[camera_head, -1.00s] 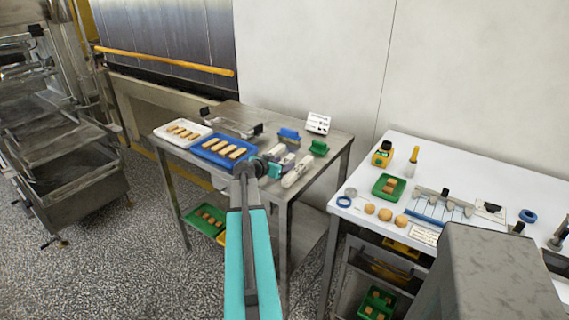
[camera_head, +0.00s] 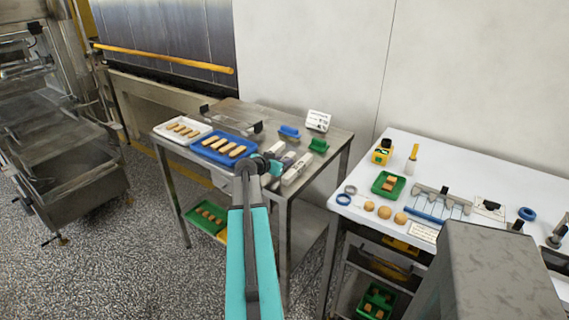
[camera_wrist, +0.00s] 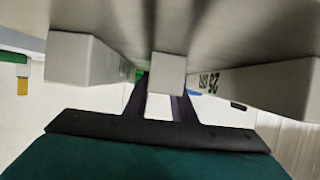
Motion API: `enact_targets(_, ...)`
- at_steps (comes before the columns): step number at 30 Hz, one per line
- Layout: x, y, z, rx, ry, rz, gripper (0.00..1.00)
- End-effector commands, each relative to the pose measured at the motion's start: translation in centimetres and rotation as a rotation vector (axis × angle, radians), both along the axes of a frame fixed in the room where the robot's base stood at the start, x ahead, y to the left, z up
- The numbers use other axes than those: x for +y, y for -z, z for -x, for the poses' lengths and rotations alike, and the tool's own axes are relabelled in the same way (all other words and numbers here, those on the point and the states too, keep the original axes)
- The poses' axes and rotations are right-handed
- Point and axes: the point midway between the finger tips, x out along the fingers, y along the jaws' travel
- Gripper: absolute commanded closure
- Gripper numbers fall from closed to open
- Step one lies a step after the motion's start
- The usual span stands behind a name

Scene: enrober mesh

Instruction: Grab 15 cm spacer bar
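Pale spacer bars lie side by side on the steel table. In the head view the right-hand bar (camera_head: 297,169) shows best, and a greyer bar (camera_head: 285,159) lies left of it. My gripper (camera_head: 273,170) is at their near ends and partly hides them. In the wrist view a left bar (camera_wrist: 85,60), a middle bar (camera_wrist: 167,72) and a right bar (camera_wrist: 260,85) with a dark upside-down marking show. My gripper's dark fingers (camera_wrist: 163,100) stand apart, with the middle bar's end in line with their gap. Contact is not clear. Which bar is 15 cm I cannot read.
A blue tray (camera_head: 250,146) and a white tray (camera_head: 163,134) with snack bars stand left on the steel table (camera_head: 325,156). A blue block (camera_head: 289,131), a green block (camera_head: 318,145) and a white sign (camera_head: 318,121) stand behind. A white table (camera_head: 460,165) stands right.

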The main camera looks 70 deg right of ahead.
Motion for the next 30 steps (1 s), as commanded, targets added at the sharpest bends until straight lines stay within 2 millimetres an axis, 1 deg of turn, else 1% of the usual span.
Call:
enact_targets(8, 0.0, 0.0, 0.0, 0.0, 0.0, 0.0, 1.0)
enact_targets(14, 0.0, -0.4, 0.0, 0.0, 0.0, 0.001, 1.0)
enact_targets(20, 0.0, -1.6, -0.1, -0.001, -0.001, 0.002, 1.0)
enact_targets(26, 0.0, -3.3, -0.1, -0.001, -0.001, 0.001, 1.0)
enact_targets(30, 1.8, -3.5, -0.5, -0.001, -0.004, 0.001, 1.0)
